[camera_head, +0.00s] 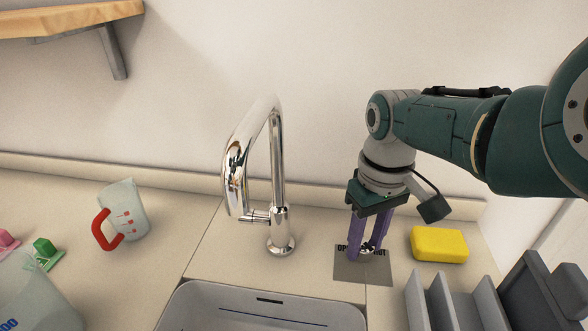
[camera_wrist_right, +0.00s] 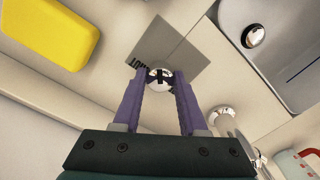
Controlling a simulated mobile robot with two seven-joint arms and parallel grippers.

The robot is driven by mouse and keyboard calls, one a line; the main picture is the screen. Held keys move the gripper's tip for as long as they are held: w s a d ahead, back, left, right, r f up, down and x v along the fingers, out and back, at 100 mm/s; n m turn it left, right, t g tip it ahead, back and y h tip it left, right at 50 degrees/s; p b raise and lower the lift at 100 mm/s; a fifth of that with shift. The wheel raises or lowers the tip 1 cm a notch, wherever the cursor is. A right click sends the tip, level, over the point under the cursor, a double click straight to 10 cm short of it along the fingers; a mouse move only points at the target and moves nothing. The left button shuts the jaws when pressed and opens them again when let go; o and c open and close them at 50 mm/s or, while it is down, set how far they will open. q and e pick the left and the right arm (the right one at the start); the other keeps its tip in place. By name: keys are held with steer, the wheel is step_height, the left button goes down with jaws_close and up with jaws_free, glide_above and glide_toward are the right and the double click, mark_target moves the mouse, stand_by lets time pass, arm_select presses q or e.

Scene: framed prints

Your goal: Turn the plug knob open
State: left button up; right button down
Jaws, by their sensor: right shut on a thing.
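The plug knob (camera_wrist_right: 159,77) is a small round chrome knob with a dark mark on top. It stands on a grey label plate (camera_head: 361,271) printed with partly covered lettering, on the counter right of the faucet. My right gripper (camera_head: 364,247) points down over the plate, its purple fingers on either side of the knob and shut on it. In the wrist view the right gripper (camera_wrist_right: 160,92) has the knob between its fingertips. The fingers hide part of the knob and the lettering in the head view. My left gripper is not in view.
A chrome faucet (camera_head: 279,185) stands left of the gripper, behind the sink (camera_head: 190,310). A yellow sponge (camera_head: 439,245) lies close on the right, with a grey rack (camera_head: 440,300) in front of it. A measuring cup (camera_head: 127,207) stands farther left.

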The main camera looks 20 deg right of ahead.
mark_target(366, 243)
steer(key=shift+n, duration=0.5)
steer(key=shift+c, duration=2.2)
jaws_free()
step_height(366, 243, up, 9)
steer(key=p, duration=0.6)
steer(key=shift+d+p, duration=0.1)
steer(key=shift+p, duration=0.2)
steer(key=shift+r, duration=0.45)
